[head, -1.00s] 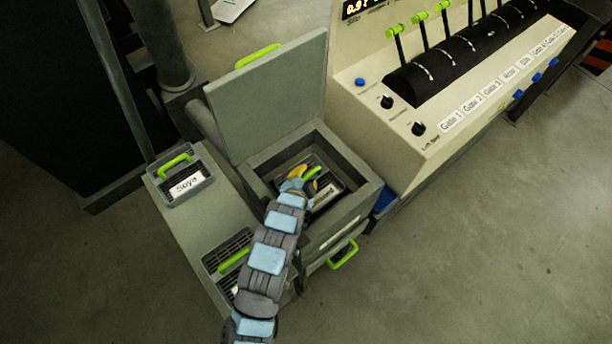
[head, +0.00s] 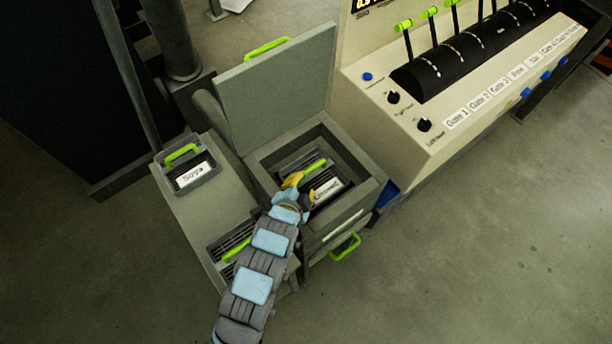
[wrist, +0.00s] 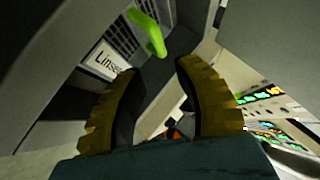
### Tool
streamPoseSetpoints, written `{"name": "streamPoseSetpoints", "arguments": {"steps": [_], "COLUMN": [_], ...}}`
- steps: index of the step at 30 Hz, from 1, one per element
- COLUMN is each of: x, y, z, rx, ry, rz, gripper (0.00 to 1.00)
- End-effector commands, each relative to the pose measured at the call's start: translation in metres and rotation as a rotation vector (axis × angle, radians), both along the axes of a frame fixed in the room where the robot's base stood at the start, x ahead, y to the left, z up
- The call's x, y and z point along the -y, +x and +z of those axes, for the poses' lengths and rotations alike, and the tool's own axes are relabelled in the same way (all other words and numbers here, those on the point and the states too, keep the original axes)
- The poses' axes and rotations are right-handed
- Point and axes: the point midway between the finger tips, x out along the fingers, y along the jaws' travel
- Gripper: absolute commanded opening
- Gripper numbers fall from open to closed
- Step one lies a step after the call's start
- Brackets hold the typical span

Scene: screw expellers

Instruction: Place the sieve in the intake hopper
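A dark slatted sieve (head: 326,189) with a green handle and a white label lies inside the square intake hopper (head: 358,158), below its rim. The wrist view shows the sieve (wrist: 119,40) with its label partly reading "Linsee". I cannot tell whether it lies fully flat. My gripper (head: 302,188) is at the hopper's near left side, beside the handle. In the wrist view my gripper (wrist: 155,85) has its two yellow-edged fingers spread apart with nothing between them. The green handle lies beyond the fingertips, apart from them.
The hopper's grey lid (head: 275,85) stands open behind it. A Soya sieve (head: 188,170) and another sieve (head: 228,245) sit on the grey bench (head: 205,220) at left. A control panel (head: 440,110) with levers and knobs stands at right. Floor at lower right is clear.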

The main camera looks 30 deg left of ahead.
Motion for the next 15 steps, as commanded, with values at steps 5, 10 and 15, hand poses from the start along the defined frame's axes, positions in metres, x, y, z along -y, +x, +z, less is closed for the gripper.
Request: {"name": "streamPoseSetpoints", "arguments": {"steps": [5, 10, 15], "x": [0.001, 0.003, 0.003], "y": [-0.015, -0.022, -0.024], "z": [0.009, 0.013, 0.015], "rx": [-0.002, -0.003, -0.001], "ry": [0.0, 0.001, 0.0], "rz": [0.002, 0.001, 0.0], "gripper": [0.33, 0.33, 0.33]}}
